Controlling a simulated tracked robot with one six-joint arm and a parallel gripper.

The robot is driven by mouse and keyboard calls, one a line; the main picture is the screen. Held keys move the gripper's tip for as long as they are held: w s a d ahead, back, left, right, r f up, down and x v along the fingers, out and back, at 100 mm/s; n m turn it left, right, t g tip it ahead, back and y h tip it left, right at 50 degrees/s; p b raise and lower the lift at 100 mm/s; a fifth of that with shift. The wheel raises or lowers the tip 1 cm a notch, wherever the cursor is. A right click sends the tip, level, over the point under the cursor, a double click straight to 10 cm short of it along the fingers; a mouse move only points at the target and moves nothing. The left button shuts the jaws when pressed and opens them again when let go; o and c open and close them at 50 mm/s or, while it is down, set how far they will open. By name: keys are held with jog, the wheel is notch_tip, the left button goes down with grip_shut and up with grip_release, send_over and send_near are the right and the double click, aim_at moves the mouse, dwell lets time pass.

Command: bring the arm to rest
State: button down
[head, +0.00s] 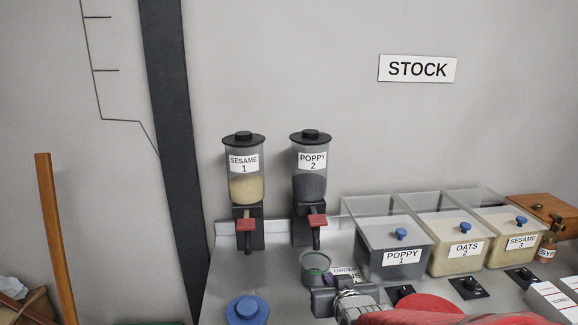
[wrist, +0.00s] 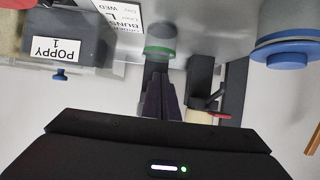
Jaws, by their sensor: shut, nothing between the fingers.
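My gripper (head: 328,279) is low in the head view, over the steel counter by the green-rimmed cup. Its dark fingers also show in the wrist view (wrist: 158,88), closed together with nothing between them. The clear cup with a green rim (head: 316,262) stands on the counter below the two dispensers. It also shows just past the fingertips in the wrist view (wrist: 160,50); I cannot tell if they touch it. My gripper's body partly hides the order card (head: 344,271) in the head view.
Sesame (head: 246,188) and poppy (head: 310,186) dispensers stand at the back. Poppy (head: 403,258), oats (head: 465,251) and sesame (head: 521,243) bins stand to the right. A blue-lidded container (head: 247,310) is at front left. A wooden box (head: 545,213) is far right. Space above the counter is open.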

jog(key=s+d+f+g+h, duration=0.1)
jog(key=s+f+g, duration=0.15)
jog(key=s, duration=0.45)
jog(key=s+d+f+g, duration=0.1)
jog(key=s+d+g, duration=0.1)
jog(key=s+g, duration=0.35)
jog(key=s+d+r, duration=0.1)
jog(key=s+r, duration=0.2)
jog(key=s, duration=0.3)
jog(key=s+d+r+m, duration=0.1)
jog(key=s+r, duration=0.3)
jog(key=s, duration=0.2)
jog(key=shift+d+r+t, duration=0.15)
jog(key=shift+d+t, duration=0.05)
jog(key=shift+t, duration=0.2)
